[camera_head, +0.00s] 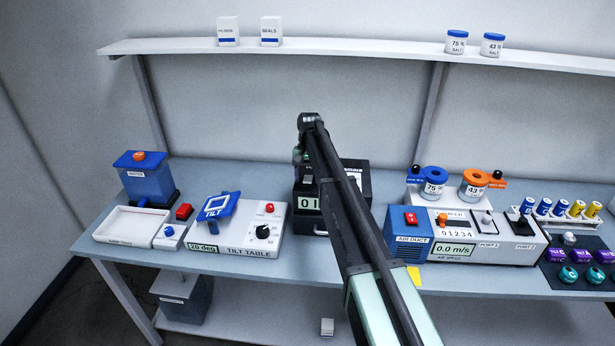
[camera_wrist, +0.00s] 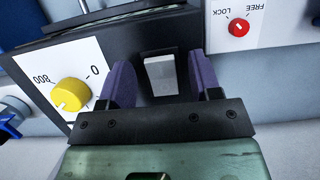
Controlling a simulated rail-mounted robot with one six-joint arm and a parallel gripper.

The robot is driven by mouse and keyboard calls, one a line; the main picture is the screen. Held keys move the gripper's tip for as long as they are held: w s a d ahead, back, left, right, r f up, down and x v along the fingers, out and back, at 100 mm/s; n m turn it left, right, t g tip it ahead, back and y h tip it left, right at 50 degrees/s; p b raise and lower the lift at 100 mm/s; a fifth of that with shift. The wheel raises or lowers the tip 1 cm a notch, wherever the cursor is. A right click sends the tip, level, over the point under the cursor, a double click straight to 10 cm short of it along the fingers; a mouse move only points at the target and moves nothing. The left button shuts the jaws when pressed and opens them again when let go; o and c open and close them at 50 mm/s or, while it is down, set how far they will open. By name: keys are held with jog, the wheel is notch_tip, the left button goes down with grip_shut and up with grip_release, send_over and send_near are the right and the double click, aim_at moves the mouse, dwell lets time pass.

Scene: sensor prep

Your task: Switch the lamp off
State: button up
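A black box (camera_head: 357,180) stands mid-bench behind my arm, with a pale display starting with "0" low on its front. In the wrist view the black box (camera_wrist: 140,38) carries a white panel with a yellow knob (camera_wrist: 70,94), marked 0 and 800, and a pale grey rocker-like piece (camera_wrist: 160,75) in a dark recess. My gripper (camera_wrist: 161,72) is open, its two purple fingers on either side of the pale piece, with nothing between them held. Contact cannot be told. No part is legibly labelled as a lamp, and whether a light is on cannot be told.
The tilt table (camera_head: 250,235) stands left of the box; its red knob (camera_wrist: 239,27) is close to my right finger in the wrist view. The air duct unit (camera_head: 410,225) stands to the right. A shelf (camera_head: 350,47) runs above.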

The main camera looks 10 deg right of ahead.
aim_at(309, 176)
jog(key=shift+r, duration=0.1)
jog(key=a+p+v, duration=0.1)
jog(key=p+v, duration=0.9)
jog(key=shift+d+r, duration=0.25)
jog(key=shift+d, duration=0.25)
jog(key=s+f+n+t+b, duration=0.1)
jog(key=s+f+b, duration=0.3)
jog(key=s, duration=0.9)
jog(key=s+f+n+t+b, duration=0.1)
jog(key=s+f+b, duration=0.3)
jog(key=s, duration=1)
jog(key=s+f+n+t+h+b, duration=0.1)
jog(key=s+f+b, duration=0.3)
jog(key=s, duration=0.9)
jog(key=shift+s+a+f+b, duration=0.35)
jog(key=shift+s+f, duration=0.05)
jog(key=shift+f, duration=0.45)
